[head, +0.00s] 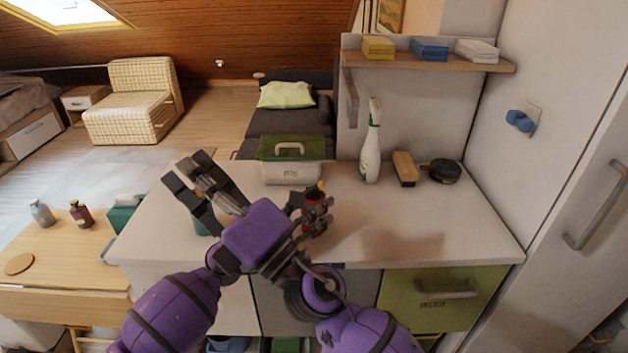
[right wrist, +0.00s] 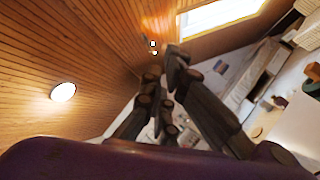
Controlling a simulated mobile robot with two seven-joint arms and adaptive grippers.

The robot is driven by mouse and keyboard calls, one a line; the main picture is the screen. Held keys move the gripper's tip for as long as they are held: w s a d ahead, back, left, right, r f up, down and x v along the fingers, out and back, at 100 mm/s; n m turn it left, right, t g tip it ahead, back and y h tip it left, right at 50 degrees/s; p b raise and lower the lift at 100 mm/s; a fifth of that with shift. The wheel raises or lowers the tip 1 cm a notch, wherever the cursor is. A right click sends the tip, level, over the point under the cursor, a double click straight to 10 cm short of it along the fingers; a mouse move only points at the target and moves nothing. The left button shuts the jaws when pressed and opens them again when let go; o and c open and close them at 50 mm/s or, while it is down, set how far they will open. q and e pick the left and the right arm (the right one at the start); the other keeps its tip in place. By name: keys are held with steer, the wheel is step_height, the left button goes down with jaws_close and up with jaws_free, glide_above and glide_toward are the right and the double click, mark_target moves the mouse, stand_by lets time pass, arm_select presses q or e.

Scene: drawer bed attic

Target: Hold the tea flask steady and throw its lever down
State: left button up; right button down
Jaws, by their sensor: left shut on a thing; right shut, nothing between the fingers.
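The tea flask (head: 314,211) appears as a small red body with a dark and yellow top, upright on the white counter, partly hidden by my gripper. Its lever cannot be made out clearly. My left gripper (head: 310,212), further to the right in the head view, is shut on the flask from the near side. My right gripper (head: 188,178) is to the left of the flask, raised above the counter and apart from it, pointing up and left. Its fingers are shut and empty; they also show in the right wrist view (right wrist: 170,65), against the wooden ceiling.
On the counter (head: 440,225) stand a white box with green lid (head: 290,172), a spray bottle (head: 370,150), a brush (head: 404,169) and a black round tin (head: 445,171).

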steer(key=w+d+f+m+t+h, duration=0.35)
steer(key=d+f+m+h, duration=0.35)
steer(key=m, duration=0.5)
steer(key=w+d+f+m+t+h, duration=0.2)
steer(key=d+f+m+t+h, duration=0.25)
steer(key=d+m+h, duration=0.6)
step_height(320, 180, up, 3)
steer(key=m, duration=0.1)
glide_above(315, 189)
steer(key=s+a, duration=0.2)
steer(key=s, duration=0.1)
steer(key=shift+w+d+f+y, duration=0.15)
steer(key=shift+d+f, duration=0.3)
steer(key=shift+f, duration=0.4)
steer(key=shift+w+d+f+y, duration=0.1)
steer(key=shift+d+f, duration=0.35)
steer(key=shift+f, duration=0.4)
